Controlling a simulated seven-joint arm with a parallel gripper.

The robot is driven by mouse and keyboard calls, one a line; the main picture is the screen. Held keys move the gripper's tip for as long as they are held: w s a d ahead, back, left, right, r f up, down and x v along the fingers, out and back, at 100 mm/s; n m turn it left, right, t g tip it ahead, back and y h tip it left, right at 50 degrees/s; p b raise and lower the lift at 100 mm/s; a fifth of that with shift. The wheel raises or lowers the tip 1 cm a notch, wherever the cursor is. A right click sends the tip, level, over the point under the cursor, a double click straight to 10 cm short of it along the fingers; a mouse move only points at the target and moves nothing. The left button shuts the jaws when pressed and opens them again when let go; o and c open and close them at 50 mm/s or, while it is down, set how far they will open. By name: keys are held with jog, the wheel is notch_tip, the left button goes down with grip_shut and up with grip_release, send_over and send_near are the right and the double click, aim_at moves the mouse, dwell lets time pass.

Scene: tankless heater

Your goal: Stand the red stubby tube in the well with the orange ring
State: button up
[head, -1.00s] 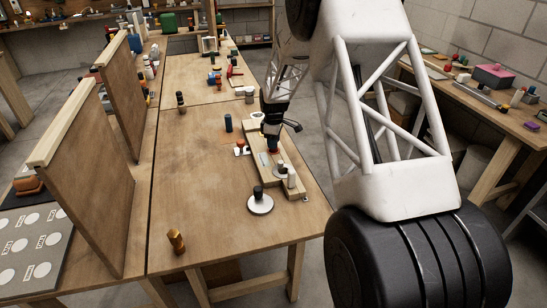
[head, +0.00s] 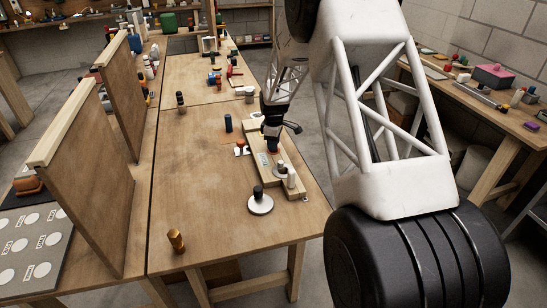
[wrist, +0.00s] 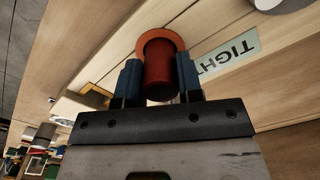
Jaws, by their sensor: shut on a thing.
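The red stubby tube (wrist: 158,72) is held between the two blue fingers of my gripper (wrist: 159,82) in the wrist view. The orange ring (wrist: 173,36) shows around the tube's far end, on the wooden board. I cannot tell how deep the tube's end sits in the well, which the tube hides. In the head view my gripper (head: 273,146) is over the middle of the board (head: 262,170), with a bit of the red tube (head: 273,151) showing below it.
A "TIGHT" label (wrist: 228,54) lies beside the ring. A white disc with a black knob (head: 260,202) stands in front of the board. The table's middle left is clear.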

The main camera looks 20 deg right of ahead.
jog(key=o, duration=1.1)
jog(key=shift+r, duration=0.15)
jog(key=shift+r, duration=3.75)
